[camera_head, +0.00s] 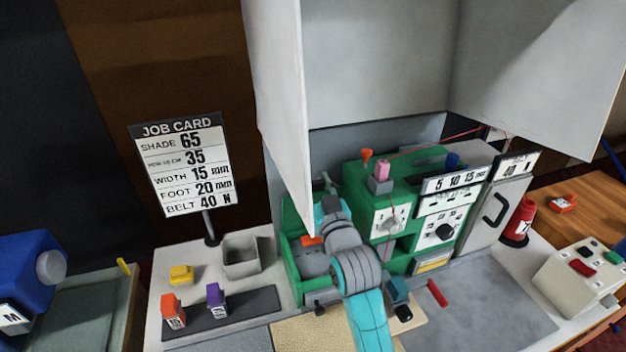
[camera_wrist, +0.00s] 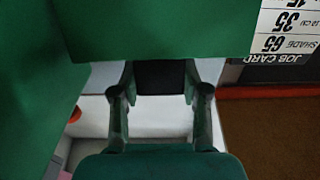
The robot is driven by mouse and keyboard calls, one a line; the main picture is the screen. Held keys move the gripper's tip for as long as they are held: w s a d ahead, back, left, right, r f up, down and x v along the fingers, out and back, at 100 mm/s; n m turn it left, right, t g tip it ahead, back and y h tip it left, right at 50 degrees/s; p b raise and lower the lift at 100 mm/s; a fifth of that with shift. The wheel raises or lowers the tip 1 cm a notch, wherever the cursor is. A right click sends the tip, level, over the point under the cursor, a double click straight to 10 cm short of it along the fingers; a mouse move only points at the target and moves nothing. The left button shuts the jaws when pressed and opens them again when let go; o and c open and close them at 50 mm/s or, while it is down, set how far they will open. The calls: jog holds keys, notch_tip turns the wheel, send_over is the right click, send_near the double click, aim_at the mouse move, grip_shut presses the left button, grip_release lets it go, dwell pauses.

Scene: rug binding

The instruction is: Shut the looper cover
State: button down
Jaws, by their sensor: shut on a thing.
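The green machine (camera_head: 405,175) stands on the bench. At its left end is an open green bay (camera_head: 291,275) with a grey floor and an orange-red part (camera_head: 311,240) inside. I cannot clearly tell which green panel is the looper cover. My gripper (camera_head: 330,203) is at this bay, partly hidden by its own wrist and the white panel. In the wrist view its two fingers (camera_wrist: 160,100) are closed on a dark piece (camera_wrist: 160,75) just under a large green panel (camera_wrist: 160,28), probably the cover's grip. Whether the two are joined is hidden.
A white hanging panel (camera_head: 277,90) comes down close to my wrist. A red bottle (camera_head: 519,221) and a button box (camera_head: 580,280) are on the right.

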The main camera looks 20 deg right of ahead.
jog(key=s, duration=0.1)
jog(key=s+f+t, duration=0.1)
jog(key=s+t, duration=0.1)
jog(key=shift+s+f, duration=0.35)
jog(key=shift+s, duration=0.05)
jog(key=shift+t, duration=0.8)
jog(key=shift+s+f, duration=1.6)
jog(key=shift+f, duration=0.4)
jog(key=shift+s+f, duration=1.55)
jog(key=shift+f, duration=0.45)
jog(key=shift+s+f, duration=1.6)
jog(key=shift+f, duration=0.4)
jog(key=c, duration=0.5)
grip_release()
jog(key=shift+r, duration=0.1)
jog(key=shift+c, duration=0.2)
jog(key=shift+s, duration=0.15)
